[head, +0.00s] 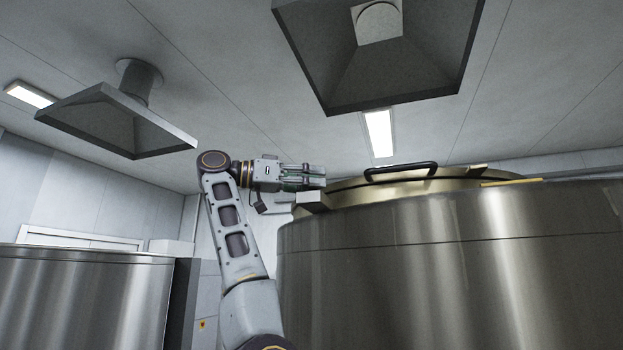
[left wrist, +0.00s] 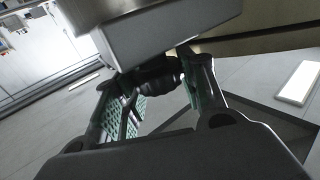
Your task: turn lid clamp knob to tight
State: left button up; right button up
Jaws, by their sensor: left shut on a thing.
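The large steel vessel (head: 450,260) has a brass-coloured lid (head: 440,187) with a black handle (head: 400,170) on top. A grey clamp block (head: 312,201) sits at the left edge of the lid. It fills the top of the left wrist view (left wrist: 150,30). The dark ribbed clamp knob (left wrist: 160,74) is under the block, between the green-padded fingers of my left gripper (left wrist: 162,95). The gripper is shut on it. In the head view my left gripper (head: 305,177) is at the vessel's upper left rim and hides the knob. My right gripper is not in view.
A grey extraction hood (head: 380,70) hangs above the vessel, and a second hood (head: 125,120) hangs at the left. Another steel tank (head: 85,300) stands at lower left. A yellow strip (head: 511,182) lies on the vessel's rim at right.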

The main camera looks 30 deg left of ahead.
pick_arm(q)
jog(key=shift+m+g+h, duration=0.7)
jog(key=shift+g+h, duration=0.1)
jog(key=shift+p, duration=0.35)
jog(key=o, duration=1)
jog(key=shift+w, duration=0.1)
jog(key=shift+o, duration=0.2)
jog(key=shift+a, duration=0.1)
jog(key=v, duration=1.2)
jog(key=shift+w, duration=0.2)
